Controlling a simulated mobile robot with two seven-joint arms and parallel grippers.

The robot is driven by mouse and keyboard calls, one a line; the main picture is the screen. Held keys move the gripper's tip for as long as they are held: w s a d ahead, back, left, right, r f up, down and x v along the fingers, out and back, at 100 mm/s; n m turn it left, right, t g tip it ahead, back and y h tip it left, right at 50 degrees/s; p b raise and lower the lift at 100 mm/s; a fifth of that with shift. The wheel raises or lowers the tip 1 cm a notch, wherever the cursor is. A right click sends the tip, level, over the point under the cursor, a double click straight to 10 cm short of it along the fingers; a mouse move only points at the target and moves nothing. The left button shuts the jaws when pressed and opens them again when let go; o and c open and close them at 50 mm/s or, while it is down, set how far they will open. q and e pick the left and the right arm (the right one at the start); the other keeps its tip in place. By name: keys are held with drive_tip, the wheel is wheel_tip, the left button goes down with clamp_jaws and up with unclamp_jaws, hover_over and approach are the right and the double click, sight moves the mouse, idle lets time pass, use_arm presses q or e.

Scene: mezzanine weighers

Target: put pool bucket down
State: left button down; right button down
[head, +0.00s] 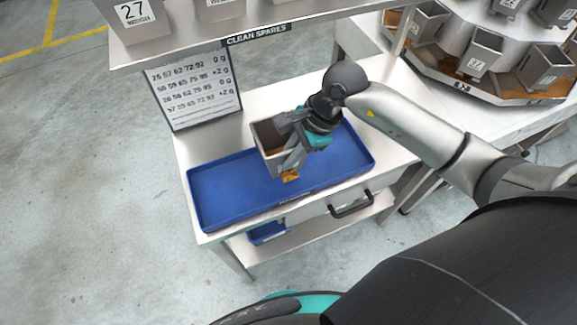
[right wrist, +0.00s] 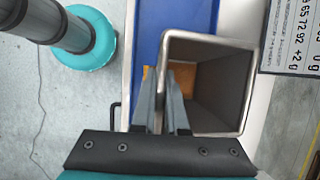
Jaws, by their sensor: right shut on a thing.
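The pool bucket is a grey, square, open-topped metal bucket (head: 266,136) over the blue tray (head: 215,208) in the head view. My right gripper (head: 290,150) is shut on one wall of it. In the right wrist view the bucket's open mouth (right wrist: 228,85) faces the camera, with a brown, empty-looking inside. The fingers (right wrist: 162,112) are at its left wall there. An orange patch (head: 290,175) shows below the fingertips. The bucket looks slightly tilted; I cannot tell whether its base touches the tray. My left gripper is not in view.
The tray lies on a pale bench (head: 196,155) with a black drawer handle (head: 351,204). A number board (head: 195,88) stands behind it. Above is a "CLEAN SPARES" shelf (head: 180,50) with numbered buckets. A carousel of buckets (head: 480,55) stands right. The tray's left part is clear.

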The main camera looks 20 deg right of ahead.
drive_tip(key=shift+w+f, duration=0.15)
drive_tip(key=shift+f, duration=2.4)
drive_tip(key=shift+f+b, duration=0.15)
drive_tip(key=shift+b, duration=0.15)
drive_tip(key=c, duration=0.9)
unclamp_jaws()
drive_tip(key=shift+c, duration=0.2)
drive_tip(key=v, duration=1.2)
drive_tip(key=shift+p, duration=0.35)
drive_tip(key=shift+a, duration=0.1)
